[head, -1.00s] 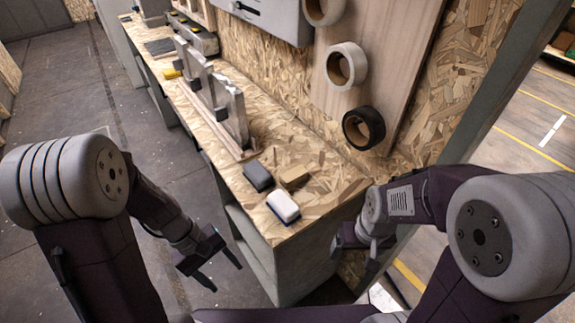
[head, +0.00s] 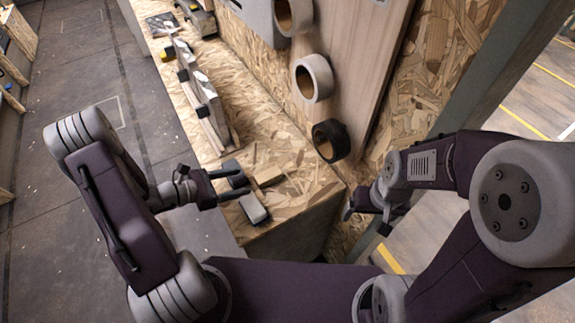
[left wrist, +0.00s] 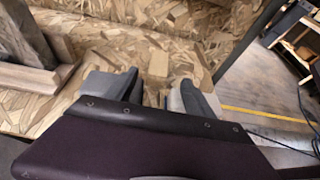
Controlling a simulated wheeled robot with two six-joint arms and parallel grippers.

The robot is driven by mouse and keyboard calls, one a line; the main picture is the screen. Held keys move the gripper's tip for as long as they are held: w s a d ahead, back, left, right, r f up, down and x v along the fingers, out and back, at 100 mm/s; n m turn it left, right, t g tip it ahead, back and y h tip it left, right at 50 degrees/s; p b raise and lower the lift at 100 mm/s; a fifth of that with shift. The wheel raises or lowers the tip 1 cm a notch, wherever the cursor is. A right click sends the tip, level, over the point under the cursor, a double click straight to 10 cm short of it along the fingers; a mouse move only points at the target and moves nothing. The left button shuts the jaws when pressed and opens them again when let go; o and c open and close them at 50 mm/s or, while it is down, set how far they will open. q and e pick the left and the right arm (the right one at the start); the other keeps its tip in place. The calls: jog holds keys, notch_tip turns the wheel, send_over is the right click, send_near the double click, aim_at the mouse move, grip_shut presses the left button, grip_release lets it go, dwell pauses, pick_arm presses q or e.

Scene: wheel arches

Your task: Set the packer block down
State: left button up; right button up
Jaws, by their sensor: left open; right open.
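A small tan wooden block (head: 268,176), which looks like the packer block, lies on the chipboard bench top (head: 290,208) near its front end. It also shows in the left wrist view (left wrist: 157,66), beyond the gap between the fingers. My left gripper (head: 242,182) is open and empty at the bench's left edge, pointing right toward the blocks. My right gripper (head: 368,219) is open and empty, off the bench's right end.
Grey upright pieces on a wooden base (head: 212,118) stand further along the bench. Pale rings (head: 314,78) and a black ring (head: 330,140) are on the wooden board behind. The floor (head: 90,70) left of the bench is clear.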

aim_at(267, 175)
pick_arm(q)
jog(key=shift+a, duration=0.1)
jog(key=x, duration=0.9)
jog(key=shift+w, duration=0.15)
jog(key=shift+r, duration=0.1)
jog(key=c, duration=0.5)
grip_shut()
